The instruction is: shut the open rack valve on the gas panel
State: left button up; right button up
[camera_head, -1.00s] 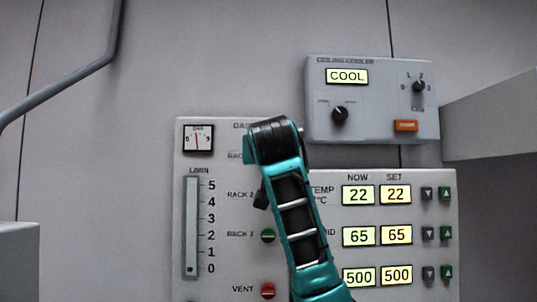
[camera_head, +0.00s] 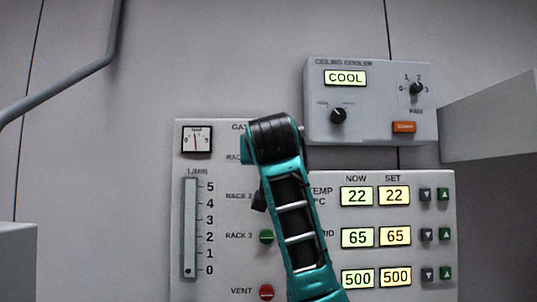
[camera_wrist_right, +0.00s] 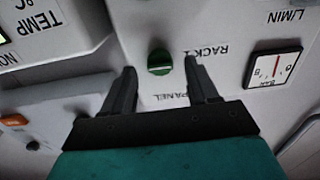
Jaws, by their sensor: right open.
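The gas panel (camera_head: 215,215) is a pale box on the wall, behind my right arm. In the right wrist view, which shows the panel upside down, my right gripper (camera_wrist_right: 160,65) is open. Its two dark fingers are on either side of the green RACK 1 valve knob (camera_wrist_right: 160,60), with gaps on both sides. In the head view my arm hides the RACK 1 knob. The green RACK 3 knob (camera_head: 266,237) and red VENT knob (camera_head: 267,292) show below. The RACK 2 knob is not clearly visible; a dark piece shows beside my arm there. My left gripper is not in view.
The ceiling cooler box (camera_head: 370,100) is close above right of my arm. The climate panel (camera_head: 440,270) with lit displays adjoins the gas panel on the right. A grey pipe (camera_head: 75,78) runs at upper left.

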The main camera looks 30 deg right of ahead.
jog(key=b+v, duration=0.1)
jog(key=v, duration=1)
jog(key=shift+b, duration=0.4)
